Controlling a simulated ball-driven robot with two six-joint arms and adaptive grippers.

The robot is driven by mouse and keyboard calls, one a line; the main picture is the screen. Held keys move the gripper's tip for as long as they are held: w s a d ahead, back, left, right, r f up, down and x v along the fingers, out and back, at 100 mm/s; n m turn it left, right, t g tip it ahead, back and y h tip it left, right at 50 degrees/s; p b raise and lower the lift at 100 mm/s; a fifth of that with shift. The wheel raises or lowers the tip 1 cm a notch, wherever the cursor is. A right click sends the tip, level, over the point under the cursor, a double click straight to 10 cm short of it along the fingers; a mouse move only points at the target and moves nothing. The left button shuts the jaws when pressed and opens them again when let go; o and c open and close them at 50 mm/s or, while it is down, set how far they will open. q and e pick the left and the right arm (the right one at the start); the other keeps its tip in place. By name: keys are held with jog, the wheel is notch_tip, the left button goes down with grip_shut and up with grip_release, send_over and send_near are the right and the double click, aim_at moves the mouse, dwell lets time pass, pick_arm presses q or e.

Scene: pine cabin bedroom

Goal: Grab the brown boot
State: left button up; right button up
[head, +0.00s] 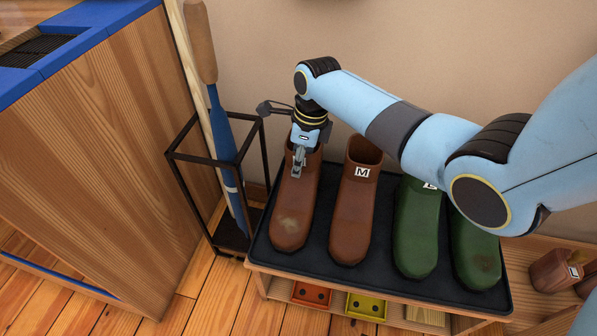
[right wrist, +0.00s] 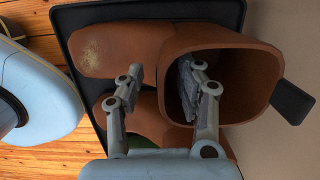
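The left brown boot (head: 291,218) stands upright on a black tray (head: 375,283), with a worn pale patch on its toe. My right gripper (head: 298,172) is at the top of this boot's shaft. In the right wrist view, the open fingers (right wrist: 160,80) straddle the wall of the boot (right wrist: 207,48). One finger is inside the opening and the other is outside, with a gap beside the wall. A second brown boot (head: 352,215), marked M, stands beside it to the right. My left gripper is not in view.
Two green boots (head: 417,235) stand further right on the tray, partly behind my right arm. A black-framed stand (head: 230,245) holding long-handled items is close on the left, beside a wooden cabinet (head: 100,150). Red and yellow boxes (head: 366,306) sit below the tray.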

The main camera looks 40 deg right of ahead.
grip_shut()
dwell(0.5)
